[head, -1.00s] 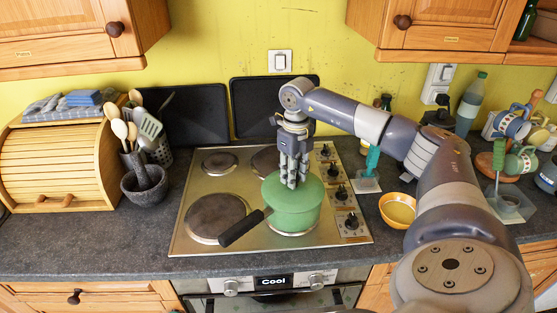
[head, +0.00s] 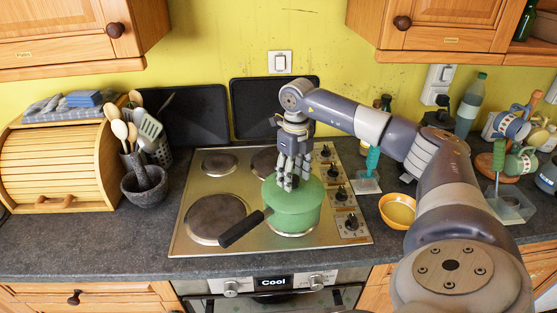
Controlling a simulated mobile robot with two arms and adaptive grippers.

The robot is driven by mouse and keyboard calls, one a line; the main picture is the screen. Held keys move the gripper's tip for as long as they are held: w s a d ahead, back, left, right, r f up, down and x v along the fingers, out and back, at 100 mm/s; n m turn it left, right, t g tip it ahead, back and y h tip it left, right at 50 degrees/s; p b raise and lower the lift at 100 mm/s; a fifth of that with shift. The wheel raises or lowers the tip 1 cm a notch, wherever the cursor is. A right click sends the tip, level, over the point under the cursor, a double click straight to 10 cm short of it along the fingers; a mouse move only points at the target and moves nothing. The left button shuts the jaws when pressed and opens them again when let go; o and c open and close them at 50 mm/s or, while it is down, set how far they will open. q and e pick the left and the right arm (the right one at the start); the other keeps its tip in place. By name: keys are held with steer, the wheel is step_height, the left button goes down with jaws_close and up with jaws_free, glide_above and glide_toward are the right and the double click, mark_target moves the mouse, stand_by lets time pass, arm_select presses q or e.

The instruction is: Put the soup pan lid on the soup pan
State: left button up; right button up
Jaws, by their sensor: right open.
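The green soup pan (head: 293,218) stands on the front right hotplate of the cooktop, its dark handle (head: 242,229) pointing to the front left. The green soup pan lid (head: 308,193) lies on top of the pan and covers its opening. My right gripper (head: 288,186) points down over the lid with its fingers open around the lid's middle. Its fingertips are at or just above the lid; I cannot tell whether they touch. The lid's knob is hidden by the fingers. My left gripper is not in view.
The steel cooktop (head: 190,245) has a bare front left hotplate (head: 215,218). An orange bowl (head: 398,210) stands right of it. A stone mortar (head: 145,187), utensils and a wooden bread box (head: 58,165) are at left. Cupboards (head: 455,28) hang above.

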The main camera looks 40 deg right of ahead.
steer(key=shift+r, duration=0.15)
steer(key=shift+r+p, duration=3.1)
steer(key=shift+r, duration=0.75)
step_height(320, 180, up, 8)
steer(key=shift+f, duration=0.25)
